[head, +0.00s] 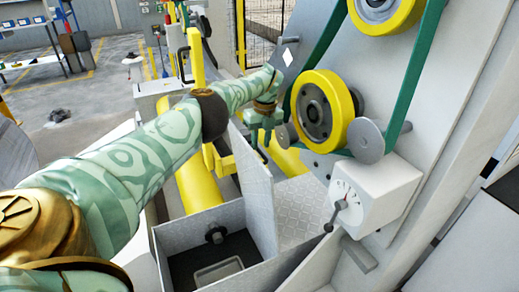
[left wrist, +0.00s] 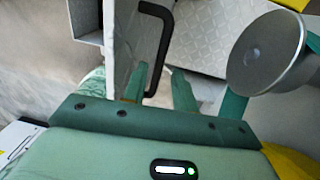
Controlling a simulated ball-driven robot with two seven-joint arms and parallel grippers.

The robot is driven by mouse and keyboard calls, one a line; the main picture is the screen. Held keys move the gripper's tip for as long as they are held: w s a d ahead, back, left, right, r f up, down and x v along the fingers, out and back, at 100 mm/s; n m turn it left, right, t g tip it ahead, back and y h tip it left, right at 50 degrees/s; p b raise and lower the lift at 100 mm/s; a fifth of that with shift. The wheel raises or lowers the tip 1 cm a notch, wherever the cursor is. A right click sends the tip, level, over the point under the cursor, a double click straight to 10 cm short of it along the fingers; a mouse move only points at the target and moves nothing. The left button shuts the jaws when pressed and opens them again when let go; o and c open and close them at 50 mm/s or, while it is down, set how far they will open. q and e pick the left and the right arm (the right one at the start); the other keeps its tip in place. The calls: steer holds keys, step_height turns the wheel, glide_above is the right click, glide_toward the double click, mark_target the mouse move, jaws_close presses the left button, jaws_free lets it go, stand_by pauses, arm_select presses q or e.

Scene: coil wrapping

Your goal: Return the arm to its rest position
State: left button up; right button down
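My left arm (head: 150,150), in a pale green swirled covering, reaches from the lower left across the head view. My left gripper (head: 262,132) is at its end, beside the yellow wheel of the machine. In the left wrist view, the two green fingers (left wrist: 160,85) stand apart with a gap between them. A black bar handle (left wrist: 160,40) on a pale panel runs down to that gap. I cannot tell whether the fingers touch it. Nothing is clearly held. My right gripper is not in view.
Close to the gripper are the yellow wheel (head: 325,110) with its green belt (head: 412,75), and a grey disc (head: 367,140). A white dial box (head: 375,195) is at lower right. An open metal bin (head: 200,225) stands below the arm. Open floor lies at the far left.

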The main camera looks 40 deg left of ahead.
arm_select(q)
step_height(320, 180, up, 3)
steer(key=shift+w, duration=0.15)
steer(key=shift+d+f, duration=0.1)
stand_by(0.4)
